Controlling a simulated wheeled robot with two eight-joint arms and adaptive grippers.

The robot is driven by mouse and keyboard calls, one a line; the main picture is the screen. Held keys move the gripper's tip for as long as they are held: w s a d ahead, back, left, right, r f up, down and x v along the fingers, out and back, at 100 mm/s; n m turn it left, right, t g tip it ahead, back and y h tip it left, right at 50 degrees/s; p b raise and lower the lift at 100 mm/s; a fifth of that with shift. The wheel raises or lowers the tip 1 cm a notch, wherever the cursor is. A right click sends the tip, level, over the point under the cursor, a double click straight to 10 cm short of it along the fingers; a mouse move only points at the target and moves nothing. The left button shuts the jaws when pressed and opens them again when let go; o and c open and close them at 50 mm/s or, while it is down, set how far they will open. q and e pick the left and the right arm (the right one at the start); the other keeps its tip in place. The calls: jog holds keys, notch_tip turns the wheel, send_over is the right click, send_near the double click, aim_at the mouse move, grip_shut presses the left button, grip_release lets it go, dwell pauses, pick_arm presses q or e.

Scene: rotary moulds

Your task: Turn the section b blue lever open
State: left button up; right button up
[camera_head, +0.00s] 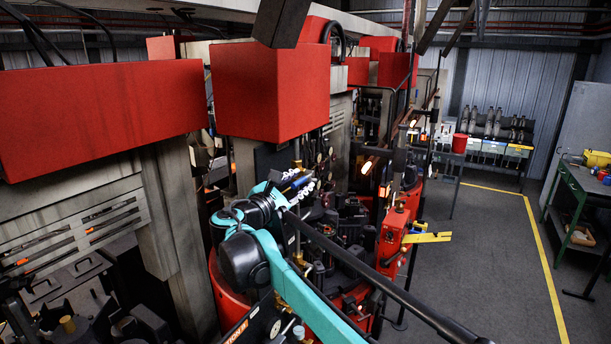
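My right gripper (302,186) is near the middle of the head view, at the end of my teal arm. Its silver fingers point right, toward the dark machinery. A small blue bar, likely the blue lever (293,185), shows right at the fingers. I cannot tell whether the fingers touch it, or whether they are open or shut. An orange section sign (236,331) is at the bottom, partly cut off and hidden, so its letter is unclear. My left gripper is not in view.
A long dark bar (385,272) runs diagonally in front of the red round machine base (229,285). Large red boxes (268,90) hang above. A red control box (394,232) stands to the right. Open grey floor (490,265) with a yellow line lies at the right, beside a green bench (580,190).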

aim_at(313, 173)
jog(key=x, duration=0.4)
jog(key=shift+w+f+p, duration=0.25)
jog(key=shift+w+p, duration=0.05)
jog(key=shift+w, duration=0.1)
jog(key=shift+s+a+r, duration=0.1)
jog(key=shift+s+r, duration=0.05)
jog(key=shift+s, duration=0.15)
jog(key=shift+c, duration=0.2)
jog(key=shift+w, duration=0.1)
grip_shut()
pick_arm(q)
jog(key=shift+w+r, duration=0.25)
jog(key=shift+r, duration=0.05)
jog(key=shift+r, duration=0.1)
